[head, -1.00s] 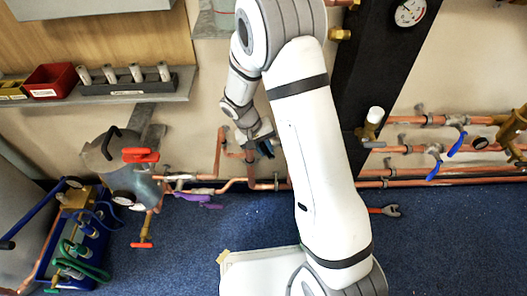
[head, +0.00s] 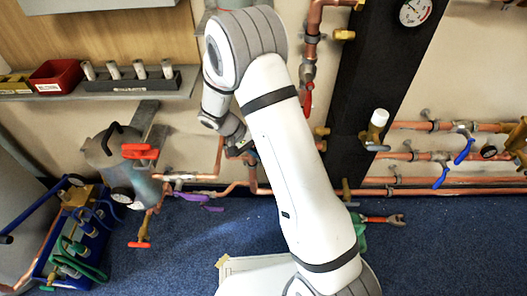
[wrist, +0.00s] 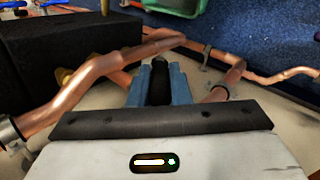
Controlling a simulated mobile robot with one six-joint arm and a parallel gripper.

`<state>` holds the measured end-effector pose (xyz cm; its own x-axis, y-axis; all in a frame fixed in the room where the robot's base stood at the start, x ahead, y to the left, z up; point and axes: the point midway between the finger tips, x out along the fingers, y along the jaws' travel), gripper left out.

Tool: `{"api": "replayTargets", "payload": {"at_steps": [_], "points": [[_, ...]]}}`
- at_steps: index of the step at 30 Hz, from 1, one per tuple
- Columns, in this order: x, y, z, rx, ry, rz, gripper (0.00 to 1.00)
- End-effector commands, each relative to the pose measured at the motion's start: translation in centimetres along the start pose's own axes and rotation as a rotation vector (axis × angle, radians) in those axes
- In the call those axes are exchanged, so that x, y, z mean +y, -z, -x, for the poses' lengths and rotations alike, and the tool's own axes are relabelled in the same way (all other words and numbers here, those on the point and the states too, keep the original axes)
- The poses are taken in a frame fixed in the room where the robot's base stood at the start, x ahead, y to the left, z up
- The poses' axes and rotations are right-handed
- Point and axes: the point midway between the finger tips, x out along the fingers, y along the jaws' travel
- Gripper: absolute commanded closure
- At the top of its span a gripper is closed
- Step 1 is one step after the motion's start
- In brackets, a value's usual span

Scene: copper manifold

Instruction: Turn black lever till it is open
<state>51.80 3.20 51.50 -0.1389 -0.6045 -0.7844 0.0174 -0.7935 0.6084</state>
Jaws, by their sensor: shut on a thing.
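The black lever (wrist: 160,80) shows in the wrist view as a dark upright piece between the blue fingertips of my gripper (wrist: 160,84). The fingers are shut on it, one on each side. Copper pipes run close behind and to both sides of the fingers. In the head view my gripper (head: 244,150) is low at the wall, partly covered by my own arm, by the copper pipework. The lever and its valve body cannot be made out there, so its angle to the pipe is unclear.
A black wall panel (head: 378,90) with a gauge (head: 413,12) stands to the right, with blue-lever valves (head: 465,150) beyond it. A red-handled valve (head: 307,97) hangs above. A purple lever (head: 205,200) and a tank (head: 125,172) are to the left. Blue floor lies below.

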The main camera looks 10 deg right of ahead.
Motion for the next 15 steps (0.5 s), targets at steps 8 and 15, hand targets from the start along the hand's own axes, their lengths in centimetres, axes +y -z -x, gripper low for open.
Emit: {"api": "replayTargets", "payload": {"at_steps": [8,15], "points": [[0.01,-0.05,-0.09,-0.003,0.002,-0.003,0.67],[0.05,-0.01,-0.08,-0.002,0.002,-0.004,0.61]]}}
